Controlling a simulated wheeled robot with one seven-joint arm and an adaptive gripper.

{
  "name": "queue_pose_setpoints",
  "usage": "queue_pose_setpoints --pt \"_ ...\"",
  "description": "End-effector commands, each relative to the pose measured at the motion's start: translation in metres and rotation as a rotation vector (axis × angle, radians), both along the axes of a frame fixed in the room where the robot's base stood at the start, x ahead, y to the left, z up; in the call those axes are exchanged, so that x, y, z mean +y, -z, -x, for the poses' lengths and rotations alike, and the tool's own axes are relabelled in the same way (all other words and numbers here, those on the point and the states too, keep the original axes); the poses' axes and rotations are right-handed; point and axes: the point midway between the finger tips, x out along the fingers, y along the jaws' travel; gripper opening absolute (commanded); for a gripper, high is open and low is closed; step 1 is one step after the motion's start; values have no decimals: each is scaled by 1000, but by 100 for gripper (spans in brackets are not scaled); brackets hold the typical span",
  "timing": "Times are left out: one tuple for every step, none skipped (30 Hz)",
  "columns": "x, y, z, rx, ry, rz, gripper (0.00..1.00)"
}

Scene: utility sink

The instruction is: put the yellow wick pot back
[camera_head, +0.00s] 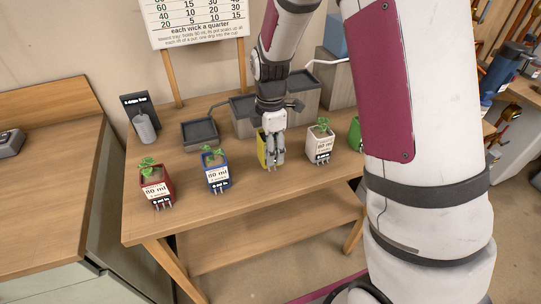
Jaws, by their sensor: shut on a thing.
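The yellow wick pot (262,151) is in the row of pots on the wooden table (300,186), between the blue pot (217,176) and the white pot (319,145). It looks upright. My gripper (272,155) reaches down from above and is shut on it, with the fingers covering much of its front and top. Its plant and label are mostly hidden. I cannot tell whether its base touches the table.
A red pot (155,187) stands at the left, and a green pot (355,134) is partly behind my arm. Behind the row are a dark tray (199,134), grey boxes (302,92) and a grey cylinder with a black sign (144,127). A chart (195,20) stands behind.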

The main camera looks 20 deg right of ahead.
Motion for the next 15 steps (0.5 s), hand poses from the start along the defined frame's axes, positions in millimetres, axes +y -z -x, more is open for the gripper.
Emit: queue_pose_setpoints --pt "0 5 1 2 0 0 9" --pt "0 8 1 2 0 1 9" --pt "0 14 1 4 0 1 9" --pt "0 18 1 3 0 1 9" --pt "1 22 1 3 -1 0 9" --pt "1 27 1 3 -1 0 9" --pt "0 30 1 2 -1 0 9" --pt "0 31 1 0 0 0 9" --pt "0 32 0 -1 0 0 9" --pt "0 32 0 -1 0 0 9" --pt "0 31 0 -1 0 0 9" --pt "0 31 0 -1 0 0 9" --pt "0 31 0 -1 0 0 9" --pt "0 31 0 -1 0 0 9" --pt "0 32 0 -1 0 0 9"
